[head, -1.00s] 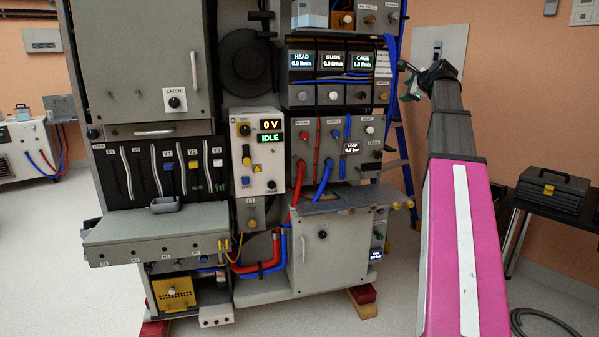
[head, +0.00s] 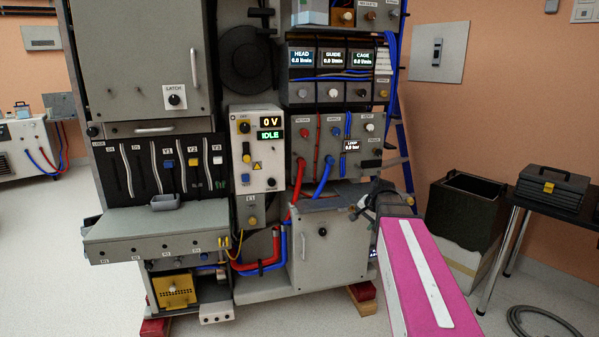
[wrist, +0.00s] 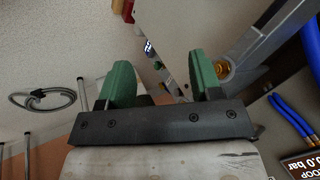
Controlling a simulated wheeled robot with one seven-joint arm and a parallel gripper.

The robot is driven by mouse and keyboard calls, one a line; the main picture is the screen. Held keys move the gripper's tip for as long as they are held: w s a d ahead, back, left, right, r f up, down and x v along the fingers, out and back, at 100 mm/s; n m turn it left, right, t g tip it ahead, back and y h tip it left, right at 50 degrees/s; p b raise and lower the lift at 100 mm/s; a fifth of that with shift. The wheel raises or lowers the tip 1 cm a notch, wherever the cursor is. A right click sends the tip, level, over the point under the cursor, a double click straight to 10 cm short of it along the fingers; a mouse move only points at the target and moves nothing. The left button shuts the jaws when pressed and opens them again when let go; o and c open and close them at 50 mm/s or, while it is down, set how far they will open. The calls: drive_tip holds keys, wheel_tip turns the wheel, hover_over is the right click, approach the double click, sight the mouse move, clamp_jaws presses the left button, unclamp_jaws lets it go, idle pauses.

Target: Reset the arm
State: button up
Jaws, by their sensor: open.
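My gripper (head: 368,207) is in front of the lower right of the grey machine (head: 330,250), at about the height of its small shelf. It is small and partly hidden by my own pink arm in the head view. In the wrist view its two green fingers (wrist: 165,88) stand wide apart with nothing between them. A brass fitting (wrist: 222,70) and the machine's edge show just beyond the right finger; I cannot tell whether they touch.
A black toolbox (head: 553,188) sits on a dark table (head: 520,204) at right. A dark open bin (head: 464,210) stands beside it. A coiled hose (head: 545,322) lies on the floor. Red and blue hoses (head: 262,266) run low on the machine. A blue ladder (head: 402,150) stands behind.

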drive_tip(key=s+a+f+n+g+h, duration=0.1)
drive_tip(key=s+f+n, duration=0.3)
drive_tip(key=s+f, duration=0.5)
drive_tip(key=s+a+f+n+g+h, duration=0.1)
drive_tip(key=s+a+f+n+g, duration=0.2)
drive_tip(key=s+f, duration=0.6)
drive_tip(key=shift+s+a+f+n+g, duration=0.2)
drive_tip(key=shift+s+a+n+g, duration=0.25)
drive_tip(key=shift+a+n, duration=0.3)
